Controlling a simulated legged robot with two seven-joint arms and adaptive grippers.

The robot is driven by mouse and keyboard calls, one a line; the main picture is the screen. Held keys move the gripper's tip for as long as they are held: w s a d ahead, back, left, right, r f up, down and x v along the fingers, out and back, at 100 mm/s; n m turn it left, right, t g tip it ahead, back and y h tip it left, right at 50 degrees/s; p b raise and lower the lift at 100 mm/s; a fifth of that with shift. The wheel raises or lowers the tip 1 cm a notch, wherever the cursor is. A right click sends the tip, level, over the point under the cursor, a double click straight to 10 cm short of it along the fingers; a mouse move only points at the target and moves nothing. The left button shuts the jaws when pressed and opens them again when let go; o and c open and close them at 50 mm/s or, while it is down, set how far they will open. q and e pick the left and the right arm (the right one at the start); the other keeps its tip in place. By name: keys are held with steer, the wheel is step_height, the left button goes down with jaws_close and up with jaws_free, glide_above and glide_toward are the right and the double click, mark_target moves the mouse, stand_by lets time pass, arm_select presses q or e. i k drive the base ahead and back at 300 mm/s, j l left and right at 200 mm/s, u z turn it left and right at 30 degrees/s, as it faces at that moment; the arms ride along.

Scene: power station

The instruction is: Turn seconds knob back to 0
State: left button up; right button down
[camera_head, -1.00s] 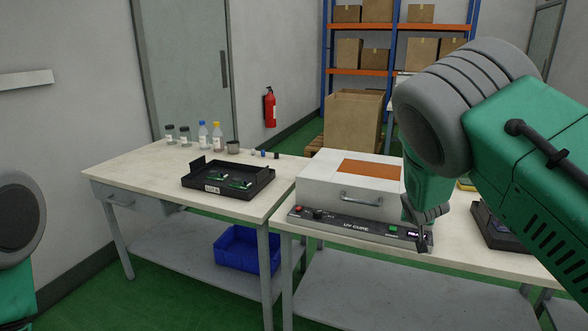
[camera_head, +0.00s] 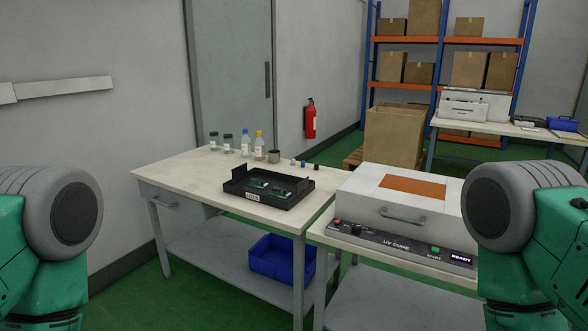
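The white UV CURE box (camera_head: 362,201) with an orange window on its lid stands on the right bench. Its lid is down, with a grey handle at the front. The dark front panel (camera_head: 410,246) carries a red button (camera_head: 338,222) at its left end and a small dark knob (camera_head: 356,229) beside it. The knob's markings and setting are too small to read. A green START button (camera_head: 435,249) and a lit display (camera_head: 460,258) reading READY are on the right. My green and grey arm links show at both lower sides; neither gripper is in view.
The left bench (camera_head: 175,187) holds a black tray (camera_head: 240,198) with green circuit boards, and several jars and bottles behind it. A blue bin (camera_head: 277,262) is on its lower shelf. A cardboard box (camera_head: 393,135) and orange shelving (camera_head: 447,41) stand behind.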

mark_target(356, 228)
steer(key=i+l+z, duration=0.1)
steer(key=i+z, duration=0.25)
steer(key=i, duration=0.15)
steer(key=i+z, duration=0.35)
steer(key=i, duration=0.15)
steer(key=i+j+z, duration=0.35)
steer(key=i+l, duration=0.1)
steer(key=i, duration=0.05)
